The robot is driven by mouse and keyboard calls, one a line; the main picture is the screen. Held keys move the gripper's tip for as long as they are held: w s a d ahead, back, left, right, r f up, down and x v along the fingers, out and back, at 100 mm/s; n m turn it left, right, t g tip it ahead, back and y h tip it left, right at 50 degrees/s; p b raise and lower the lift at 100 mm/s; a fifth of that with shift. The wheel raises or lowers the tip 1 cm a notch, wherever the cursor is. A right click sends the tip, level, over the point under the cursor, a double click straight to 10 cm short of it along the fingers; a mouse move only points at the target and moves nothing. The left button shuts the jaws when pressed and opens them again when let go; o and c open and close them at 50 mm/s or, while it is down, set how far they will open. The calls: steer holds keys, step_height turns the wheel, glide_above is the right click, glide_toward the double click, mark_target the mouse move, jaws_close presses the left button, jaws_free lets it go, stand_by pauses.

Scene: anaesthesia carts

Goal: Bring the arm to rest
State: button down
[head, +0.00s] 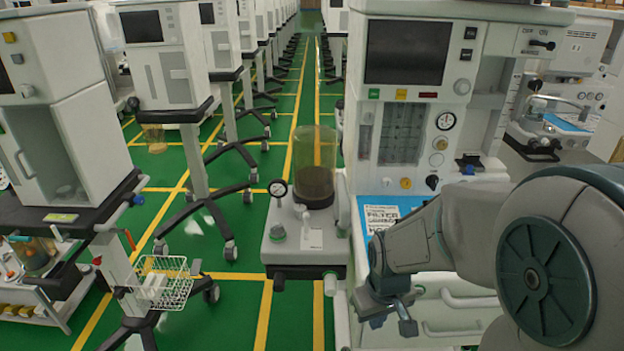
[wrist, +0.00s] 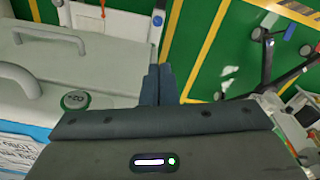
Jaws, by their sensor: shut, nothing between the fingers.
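My arm reaches in from the right of the head view, in front of a white anaesthesia cart (head: 480,130). It is bent, with its wrist low. My gripper (head: 393,322) hangs just in front of the cart's worktop edge and drawer handles. In the wrist view my gripper (wrist: 158,85) has its two dark fingers together, with nothing between them. Whether the fingers touch the cart cannot be told.
The cart's blue mat (head: 372,212) with a printed sheet lies behind my wrist. A clear canister (head: 314,160) and gauge stand to its left. A wire basket (head: 163,283) hangs on another cart at left. Green floor (head: 235,285) lies open between them.

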steer(key=s+d+r+m+t+p, duration=0.1)
steer(key=s+r+p, duration=0.1)
steer(key=r, duration=0.6)
steer(key=s+d+r+m+p, duration=0.1)
steer(key=s+r+m+p, duration=0.1)
steer(key=s+r, duration=0.3)
step_height(320, 180, up, 4)
steer(key=shift+s+r+m+t+p, duration=0.15)
steer(key=shift+m+t+p, duration=0.2)
steer(key=shift+p, duration=0.3)
